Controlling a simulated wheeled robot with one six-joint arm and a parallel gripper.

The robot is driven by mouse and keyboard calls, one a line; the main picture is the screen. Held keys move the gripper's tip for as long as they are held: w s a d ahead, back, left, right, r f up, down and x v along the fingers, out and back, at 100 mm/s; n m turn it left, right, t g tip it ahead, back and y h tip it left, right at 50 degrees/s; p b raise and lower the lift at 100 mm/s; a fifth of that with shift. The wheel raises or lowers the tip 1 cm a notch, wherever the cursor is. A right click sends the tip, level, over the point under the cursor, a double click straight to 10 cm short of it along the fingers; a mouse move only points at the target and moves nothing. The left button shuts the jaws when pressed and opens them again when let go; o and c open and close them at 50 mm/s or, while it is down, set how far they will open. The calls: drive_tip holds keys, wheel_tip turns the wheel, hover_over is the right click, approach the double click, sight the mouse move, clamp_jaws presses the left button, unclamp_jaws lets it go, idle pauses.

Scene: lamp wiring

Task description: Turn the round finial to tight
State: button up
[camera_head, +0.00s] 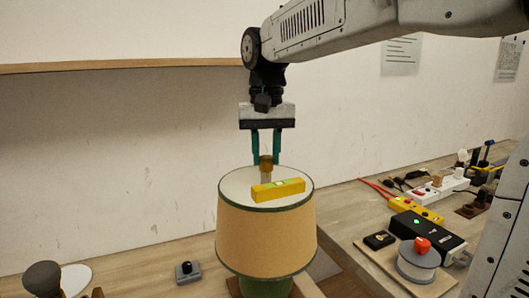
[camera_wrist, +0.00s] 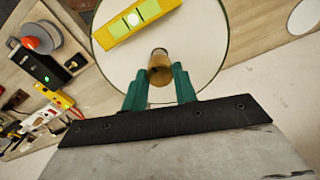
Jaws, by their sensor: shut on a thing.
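The round finial (camera_head: 266,160) is a small brass-coloured knob at the top centre of the lamp. It also shows in the wrist view (camera_wrist: 160,66). My gripper (camera_head: 266,163) points straight down over the lamp, its two teal fingers shut on the finial, one on each side. The fingers also show in the wrist view (camera_wrist: 160,83). The lampshade (camera_head: 265,236) is tan with dark green trim and a pale top, above a green base (camera_head: 265,287). A yellow spirit level (camera_head: 278,190) lies across the shade's top, in front of the finial. The finial's thread is hidden.
To the right, a board (camera_head: 400,281) bears a black box (camera_head: 428,236) with a green light and a spool with a red knob (camera_head: 422,245). Power strips and tools lie beyond. A small grey switch (camera_head: 187,272) stands left of the lamp. A wall is behind.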

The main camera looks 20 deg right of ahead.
sight(267, 157)
idle(0.4)
drive_tip(key=o, duration=1)
wheel_tip(267, 157, up, 8)
drive_tip(key=shift+f, duration=0.1)
drive_tip(key=shift+s, duration=0.1)
drive_tip(key=s+d+f+n, duration=0.1)
drive_tip(key=s+f, duration=0.5)
drive_tip(key=s, duration=0.2)
drive_tip(key=s+f+n+t, duration=0.1)
drive_tip(key=s+f, duration=0.6)
drive_tip(key=s, duration=0.1)
drive_tip(key=s+d+f+n, duration=0.1)
drive_tip(key=s+f, duration=0.6)
drive_tip(key=shift+s+d, duration=0.3)
drive_tip(key=shift+s, duration=0.1)
